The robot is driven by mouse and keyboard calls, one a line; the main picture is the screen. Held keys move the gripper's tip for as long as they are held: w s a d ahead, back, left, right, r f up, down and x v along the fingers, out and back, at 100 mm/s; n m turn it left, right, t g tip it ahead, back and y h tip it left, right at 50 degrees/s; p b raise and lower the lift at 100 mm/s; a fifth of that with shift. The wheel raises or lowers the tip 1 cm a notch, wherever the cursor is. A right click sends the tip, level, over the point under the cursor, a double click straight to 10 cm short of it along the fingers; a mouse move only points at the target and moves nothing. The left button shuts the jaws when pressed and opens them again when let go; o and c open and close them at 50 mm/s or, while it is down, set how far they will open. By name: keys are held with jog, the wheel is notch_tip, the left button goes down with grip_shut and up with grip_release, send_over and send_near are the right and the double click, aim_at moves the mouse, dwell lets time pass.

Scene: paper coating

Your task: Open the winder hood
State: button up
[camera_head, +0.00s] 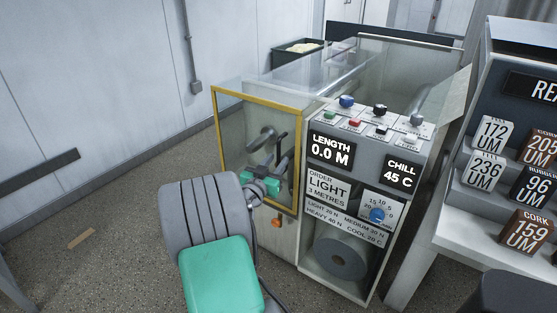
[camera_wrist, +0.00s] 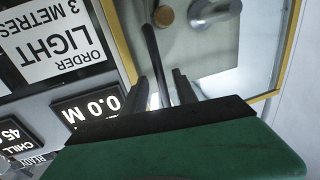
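The winder hood (camera_head: 256,97) is a clear pane in a yellow frame on the left face of the grey machine. It appears closed, its frame lying along the machine's edge. A dark bar handle (camera_head: 284,148) stands upright near its right side; the handle (camera_wrist: 150,50) also shows in the wrist view. My gripper (camera_head: 274,172) is at the handle's lower part. In the wrist view, my gripper (camera_wrist: 160,85) has its two dark fingers apart, one on each side of the bar, with small gaps visible. Firm contact cannot be made out.
The machine's control panel (camera_head: 372,122) with knobs and displays is right of the hood. An orange knob (camera_head: 277,222) sits below the frame. A sample rack (camera_head: 500,190) stands at the right, a dark bin (camera_head: 297,52) behind. Floor at the left is mostly clear.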

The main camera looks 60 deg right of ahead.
jog(key=d, duration=0.2)
jog(key=shift+d, duration=0.3)
jog(key=shift+w, duration=0.1)
grip_shut()
dwell(1.1)
